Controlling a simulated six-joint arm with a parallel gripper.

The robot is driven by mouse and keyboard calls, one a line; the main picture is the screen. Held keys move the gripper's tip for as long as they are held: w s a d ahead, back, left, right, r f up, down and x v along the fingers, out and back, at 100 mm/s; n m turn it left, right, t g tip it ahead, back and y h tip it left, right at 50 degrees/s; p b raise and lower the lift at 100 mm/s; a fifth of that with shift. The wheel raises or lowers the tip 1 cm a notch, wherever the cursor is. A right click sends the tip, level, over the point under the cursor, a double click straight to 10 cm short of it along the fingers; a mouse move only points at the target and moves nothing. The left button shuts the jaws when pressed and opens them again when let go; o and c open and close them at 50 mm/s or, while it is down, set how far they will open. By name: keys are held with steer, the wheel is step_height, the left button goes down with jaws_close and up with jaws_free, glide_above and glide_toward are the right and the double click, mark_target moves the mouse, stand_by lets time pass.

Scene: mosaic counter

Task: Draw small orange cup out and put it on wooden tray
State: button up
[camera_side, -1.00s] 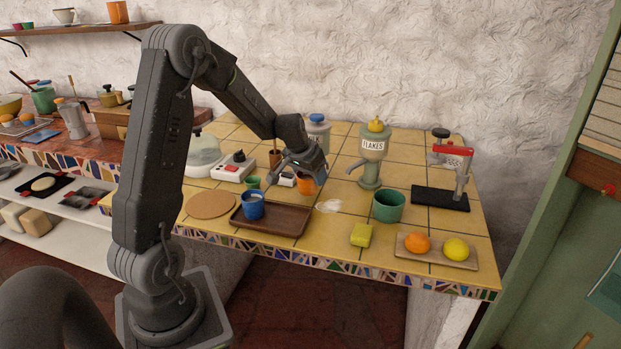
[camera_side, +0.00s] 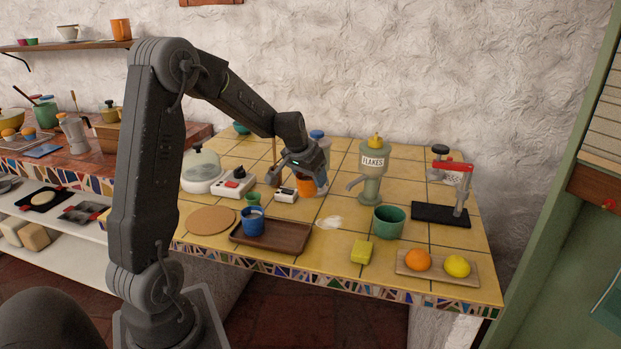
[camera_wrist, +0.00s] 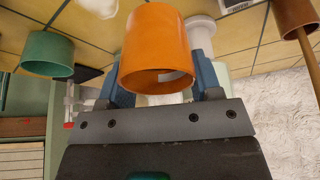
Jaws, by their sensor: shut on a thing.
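My gripper (camera_side: 305,172) is shut on the small orange cup (camera_side: 306,187), behind the tray in the side view. In the wrist view the orange cup (camera_wrist: 156,45) sits between the two blue fingers of my gripper (camera_wrist: 160,75). The side view does not show clearly whether the cup is clear of the counter. The wooden tray (camera_side: 288,236) is at the front left of the counter. A blue cup (camera_side: 252,222) stands on the tray's left part, and the right part is bare.
A white and red switch box (camera_side: 234,187), a small green cup (camera_side: 253,198) and a small white device (camera_side: 285,195) are left of my gripper. The FLAKES dispenser (camera_side: 372,165) and a larger green cup (camera_side: 388,222) are right. A yellow sponge (camera_side: 361,252) lies in front.

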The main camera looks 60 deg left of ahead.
steer(key=s+d+r, duration=0.4)
steer(key=s+d, duration=0.2)
steer(key=s, duration=0.3)
steer(key=shift+g+h, duration=0.3)
steer(key=shift+g, duration=0.1)
steer(key=shift+s+d+f, duration=0.1)
steer(key=shift+d+f, duration=0.05)
steer(key=shift+f, duration=1.95)
steer(key=shift+s+d+f, duration=0.1)
steer(key=shift+d+f, duration=0.05)
steer(key=shift+f, duration=1.95)
steer(key=shift+f, duration=0.95)
steer(key=o, duration=1.6)
